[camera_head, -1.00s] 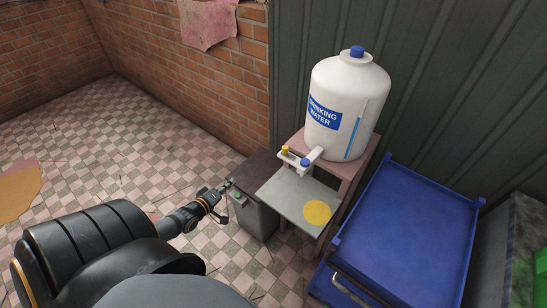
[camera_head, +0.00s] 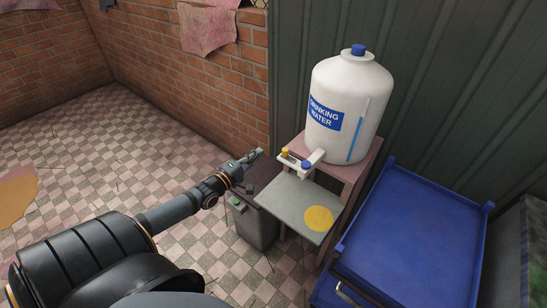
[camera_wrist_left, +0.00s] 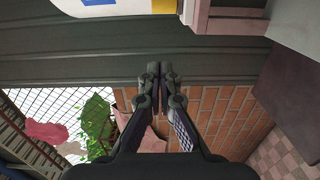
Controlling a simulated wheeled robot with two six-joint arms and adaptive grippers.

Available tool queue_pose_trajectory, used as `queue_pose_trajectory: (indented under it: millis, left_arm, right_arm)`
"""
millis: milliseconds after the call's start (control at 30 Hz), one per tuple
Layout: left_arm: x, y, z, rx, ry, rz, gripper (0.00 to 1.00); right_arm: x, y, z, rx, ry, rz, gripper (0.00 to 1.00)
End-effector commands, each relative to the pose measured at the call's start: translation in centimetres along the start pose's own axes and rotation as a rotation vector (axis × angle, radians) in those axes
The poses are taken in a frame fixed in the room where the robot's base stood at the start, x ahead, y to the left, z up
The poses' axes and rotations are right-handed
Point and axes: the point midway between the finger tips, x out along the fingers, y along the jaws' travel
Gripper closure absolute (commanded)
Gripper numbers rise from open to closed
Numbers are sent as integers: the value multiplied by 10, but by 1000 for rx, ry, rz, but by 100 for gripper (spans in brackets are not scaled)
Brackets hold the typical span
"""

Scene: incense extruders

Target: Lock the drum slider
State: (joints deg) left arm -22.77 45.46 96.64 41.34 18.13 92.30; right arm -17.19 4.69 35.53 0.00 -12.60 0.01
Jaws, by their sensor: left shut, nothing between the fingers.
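The white drinking-water drum (camera_head: 345,95) stands upright on a pinkish stand (camera_head: 357,170). A white tap block (camera_head: 302,162) sticks out low on the drum's left side, with a yellow knob (camera_head: 285,150) and a blue knob (camera_head: 305,164). I cannot make out the slider's position. My left gripper (camera_head: 258,154) is shut and empty, a short gap left of the yellow knob, touching nothing that I can see. In the left wrist view its fingertips (camera_wrist_left: 153,70) are together, with part of the white drum (camera_wrist_left: 130,9) at the top edge. My right gripper is out of view.
A grey shelf (camera_head: 285,195) with a yellow disc (camera_head: 319,218) sits below the tap. A grey box (camera_head: 257,224) with a green button stands beneath my left gripper. A blue cart (camera_head: 410,235) is at the right.

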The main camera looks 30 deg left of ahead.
Motion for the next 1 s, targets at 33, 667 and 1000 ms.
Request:
queue_pose_trajectory:
  millis: [33, 667, 1000]
  left_arm:
    - [12, -5, 0, 0, 2, 7, 100]
    - [47, 0, 39, 0, 1, -1, 100]
    - [47, -1, 59, -5, 1, -1, 100]
  right_arm:
    - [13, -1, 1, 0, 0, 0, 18]
    - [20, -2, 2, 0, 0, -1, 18]
    - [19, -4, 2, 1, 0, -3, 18]
